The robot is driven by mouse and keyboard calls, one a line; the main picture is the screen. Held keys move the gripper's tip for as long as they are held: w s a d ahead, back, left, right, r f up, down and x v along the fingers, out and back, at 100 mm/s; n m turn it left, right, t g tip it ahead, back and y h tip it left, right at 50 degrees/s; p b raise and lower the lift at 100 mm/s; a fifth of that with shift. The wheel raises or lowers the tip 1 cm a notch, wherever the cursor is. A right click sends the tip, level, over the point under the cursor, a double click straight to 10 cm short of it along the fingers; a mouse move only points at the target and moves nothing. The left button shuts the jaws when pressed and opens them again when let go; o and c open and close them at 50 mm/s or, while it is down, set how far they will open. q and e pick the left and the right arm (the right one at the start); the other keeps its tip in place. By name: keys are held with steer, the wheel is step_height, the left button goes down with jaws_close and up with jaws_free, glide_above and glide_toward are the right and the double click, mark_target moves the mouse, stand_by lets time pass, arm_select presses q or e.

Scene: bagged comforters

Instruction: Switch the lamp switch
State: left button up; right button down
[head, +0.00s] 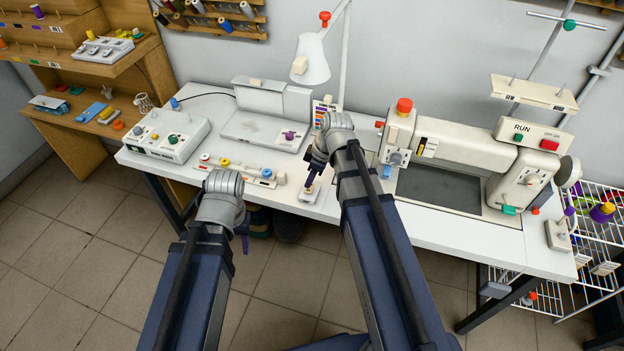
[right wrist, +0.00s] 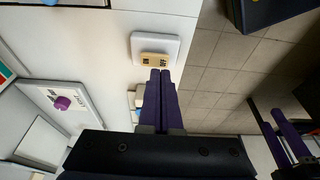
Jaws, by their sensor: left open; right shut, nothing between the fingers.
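The lamp switch (right wrist: 174,47) is a white plate with a tan rocker (right wrist: 157,58) that bears dark marks, near the table's front edge. In the head view its white plate (head: 313,196) shows partly below my right gripper (head: 307,186). My right gripper is shut and empty; in the right wrist view its purple fingertips (right wrist: 155,73) are at the rocker's near edge, and I cannot tell if they touch. The white desk lamp (head: 313,58) stands at the back. My left gripper (right wrist: 298,138) is open and empty, off the table's front; the head view mostly hides its fingers.
A sewing machine (head: 462,145) with a red knob stands right of the switch. A control box (head: 166,135) and a row of small coloured knobs (head: 232,170) lie to the left. A flat white device with a purple knob (head: 289,135) stands behind. The floor in front is clear.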

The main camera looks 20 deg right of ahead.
steer(key=shift+f+b, duration=0.35)
steer(key=shift+f, duration=0.4)
arm_select(q)
steer(key=shift+f, duration=0.75)
